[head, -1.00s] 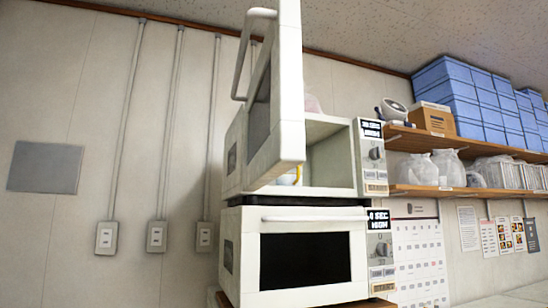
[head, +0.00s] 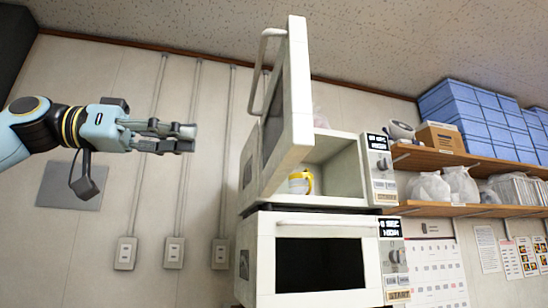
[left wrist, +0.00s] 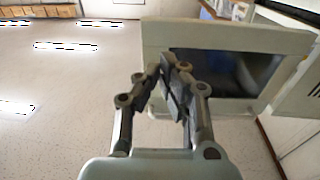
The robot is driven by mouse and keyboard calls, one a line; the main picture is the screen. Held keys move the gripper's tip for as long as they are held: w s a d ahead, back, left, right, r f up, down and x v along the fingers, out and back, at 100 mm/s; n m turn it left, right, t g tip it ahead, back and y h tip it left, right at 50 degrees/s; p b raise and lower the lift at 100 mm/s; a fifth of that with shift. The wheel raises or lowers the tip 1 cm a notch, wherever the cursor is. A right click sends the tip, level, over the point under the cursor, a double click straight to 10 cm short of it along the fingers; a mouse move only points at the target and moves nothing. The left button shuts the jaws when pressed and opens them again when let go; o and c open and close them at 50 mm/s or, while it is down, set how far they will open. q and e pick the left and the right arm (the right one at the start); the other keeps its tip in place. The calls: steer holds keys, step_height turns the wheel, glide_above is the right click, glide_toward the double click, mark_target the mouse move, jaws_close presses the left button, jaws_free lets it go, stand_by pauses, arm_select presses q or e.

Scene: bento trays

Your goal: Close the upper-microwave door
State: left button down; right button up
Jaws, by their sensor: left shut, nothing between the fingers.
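The upper microwave (head: 340,170) stands on top of the lower microwave (head: 322,262). A yellow and white cup (head: 301,182) is inside the open cavity. My left gripper (head: 190,138) is shut and empty, raised to the left of the door and apart from it in the head view. The left wrist view shows the shut fingers (left wrist: 170,72) in front of the door with its dark window (left wrist: 225,72). My right gripper is in neither view.
The lower microwave's door is closed. Shelves (head: 470,158) with blue boxes (head: 475,110) and bags stand to the right. The wall on the left holds conduits, outlets (head: 173,252) and a grey panel (head: 62,190). The space between gripper and door looks free.

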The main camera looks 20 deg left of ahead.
mark_target(286, 143)
arm_select(q)
steer(key=p+x, duration=0.3)
steer(key=x, duration=0.1)
steer(key=p+x, duration=0.2)
steer(key=x, duration=0.2)
steer(key=p+x, duration=0.3)
steer(key=x, duration=0.1)
steer(key=shift+w+d+r+p, duration=0.1)
steer(key=shift+d+r+p, duration=0.15)
steer(key=shift+d+p, duration=0.05)
steer(key=shift+w+d+f, duration=0.15)
steer(key=shift+w+d, duration=0.2)
steer(key=shift+d, duration=0.15)
